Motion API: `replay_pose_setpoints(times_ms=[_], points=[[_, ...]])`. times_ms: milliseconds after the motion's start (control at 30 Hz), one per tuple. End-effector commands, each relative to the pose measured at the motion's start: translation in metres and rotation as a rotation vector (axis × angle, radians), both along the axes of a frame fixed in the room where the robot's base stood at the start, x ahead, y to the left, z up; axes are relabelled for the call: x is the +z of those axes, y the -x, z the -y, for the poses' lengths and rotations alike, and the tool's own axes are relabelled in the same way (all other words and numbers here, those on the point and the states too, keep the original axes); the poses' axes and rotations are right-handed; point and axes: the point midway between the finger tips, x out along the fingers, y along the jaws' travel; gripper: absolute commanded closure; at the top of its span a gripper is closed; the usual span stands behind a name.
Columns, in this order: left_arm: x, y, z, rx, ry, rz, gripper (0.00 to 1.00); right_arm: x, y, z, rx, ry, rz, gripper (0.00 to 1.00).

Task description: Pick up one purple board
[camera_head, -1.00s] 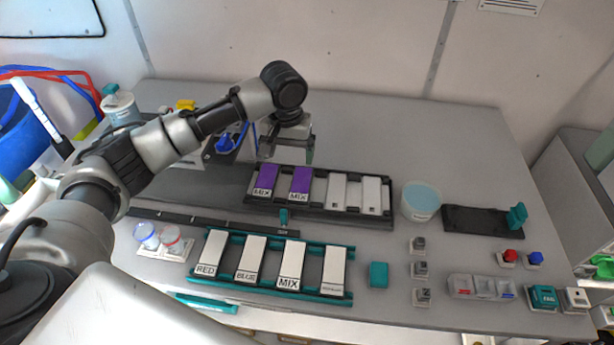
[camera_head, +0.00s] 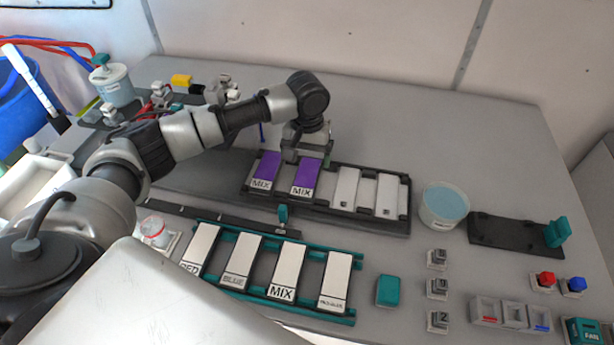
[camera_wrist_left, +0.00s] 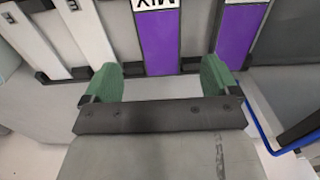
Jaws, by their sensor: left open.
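Two purple boards with white MIX labels lie side by side in a black rack (camera_head: 376,222): the left purple board (camera_head: 268,167) and the right purple board (camera_head: 306,175). My left gripper (camera_head: 307,156) is at the rack's far edge, by the far end of the right purple board. In the left wrist view, the green-padded fingers of my left gripper (camera_wrist_left: 158,80) are open and empty. The right purple board (camera_wrist_left: 157,40) ends between them, and the left purple board (camera_wrist_left: 238,35) lies to the right of them. My right gripper is not in view.
Two white boards (camera_head: 345,187) fill the rack's right part. A teal rack (camera_head: 228,286) with several labelled white boards stands nearer. A round tub (camera_head: 444,205) stands right of the black rack.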

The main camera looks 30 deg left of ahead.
Motion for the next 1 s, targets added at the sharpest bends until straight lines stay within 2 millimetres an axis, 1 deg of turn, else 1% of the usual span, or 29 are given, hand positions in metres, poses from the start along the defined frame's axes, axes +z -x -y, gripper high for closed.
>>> replay_pose_setpoints(times_ms=[133,233,367,400,500,600,767,800,867,1000], points=[[-0.01,0.0,0.0,-0.001,-0.001,0.001,0.11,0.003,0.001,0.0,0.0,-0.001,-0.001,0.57],[-0.019,0.003,0.0,-0.001,-0.002,-0.001,0.11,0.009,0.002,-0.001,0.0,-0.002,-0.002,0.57],[-0.039,0.007,0.001,-0.001,-0.002,-0.001,0.11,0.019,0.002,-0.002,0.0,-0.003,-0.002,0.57],[-0.046,0.007,0.001,0.0,-0.001,-0.002,0.11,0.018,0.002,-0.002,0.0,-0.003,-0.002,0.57],[-0.057,0.006,0.001,0.0,-0.001,0.0,0.11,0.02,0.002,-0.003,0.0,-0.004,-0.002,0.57],[-0.062,0.006,0.002,-0.001,-0.001,0.001,0.11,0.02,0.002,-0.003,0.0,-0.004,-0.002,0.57],[-0.062,0.006,0.002,-0.001,-0.001,0.002,0.11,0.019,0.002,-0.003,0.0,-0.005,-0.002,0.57],[-0.062,0.006,0.001,-0.001,-0.001,0.002,0.12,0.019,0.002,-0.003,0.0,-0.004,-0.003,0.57],[-0.062,0.006,0.002,-0.001,-0.001,0.002,0.21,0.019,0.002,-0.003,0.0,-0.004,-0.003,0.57],[-0.062,0.006,0.001,-0.001,-0.001,0.002,0.43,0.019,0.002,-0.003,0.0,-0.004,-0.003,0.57]])
